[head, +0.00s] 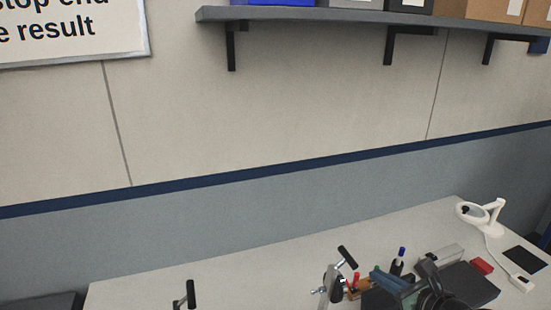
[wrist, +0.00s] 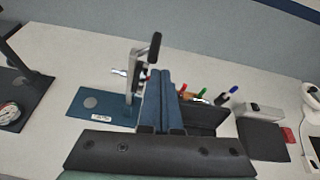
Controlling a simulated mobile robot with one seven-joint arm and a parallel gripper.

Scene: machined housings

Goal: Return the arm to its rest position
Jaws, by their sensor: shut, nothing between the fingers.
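My gripper (wrist: 165,72) shows in the wrist view as two dark blue fingers lying side by side, shut with nothing between them. It is over the workbench (wrist: 55,140), just right of a clamp fixture with an upright metal post and black handle (wrist: 154,46) on a blue base plate (wrist: 85,103). In the head view my gripper (head: 376,269) is at the lower right, partly hidden by my dark arm. I cannot tell how far the fingers are from the fixture. No housing can be made out.
Behind the fingers are markers (wrist: 233,89) and a dark block. A grey box (wrist: 264,110), a red item (wrist: 288,134) and a white ring lamp (head: 480,213) lie to the right. A dial gauge stand (wrist: 22,95) is at left. A wall shelf (head: 330,15) holds boxes.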

